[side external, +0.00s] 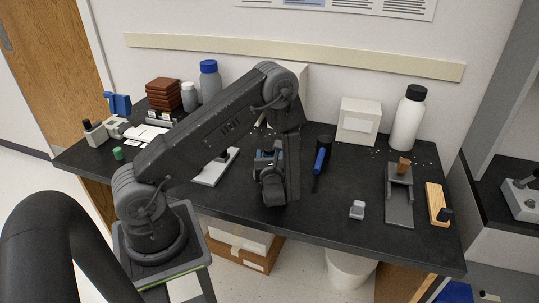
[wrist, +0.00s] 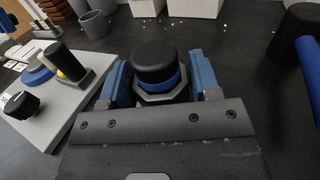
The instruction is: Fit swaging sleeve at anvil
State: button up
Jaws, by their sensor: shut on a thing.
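My gripper (wrist: 161,84) has blue fingers and is shut on a black-capped round piece (wrist: 156,60) with a blue band and a grey angular collar. I cannot tell whether this piece is the swaging sleeve. In the side view my gripper (side external: 268,160) is over the middle of the bench, and my arm hides most of the held piece. A grey plate (wrist: 62,103) with a black knob and a black cylinder is left of my gripper. A dark stand (side external: 399,208) with a brown block on top is at the right. I cannot tell which fixture is the anvil.
A blue-handled tool (side external: 320,161) lies just right of my gripper. A small grey block (side external: 357,210) sits near the front edge. A white bottle (side external: 407,124) and a pale box (side external: 359,122) stand at the back. The bench front between gripper and stand is mostly clear.

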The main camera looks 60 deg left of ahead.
jog(key=o, duration=1.3)
jog(key=shift+d, duration=0.15)
jog(key=v, duration=1.3)
jog(key=shift+s+d, duration=0.1)
jog(key=shift+d, duration=0.15)
jog(key=s+d+r+n+g+h, duration=0.2)
jog(key=s+r+n+g+h, duration=0.6)
jog(key=r+n, duration=0.5)
jog(key=s+d+r+n+t+h, duration=0.3)
jog(key=d+r+n+t+h, duration=0.3)
jog(key=r, duration=0.5)
jog(key=d+n+h, duration=0.2)
jog(key=d+n, duration=0.1)
jog(key=shift+d+r+n+t+h, duration=0.25)
jog(key=shift+d+n+t+h, duration=0.05)
jog(key=shift+d, duration=0.05)
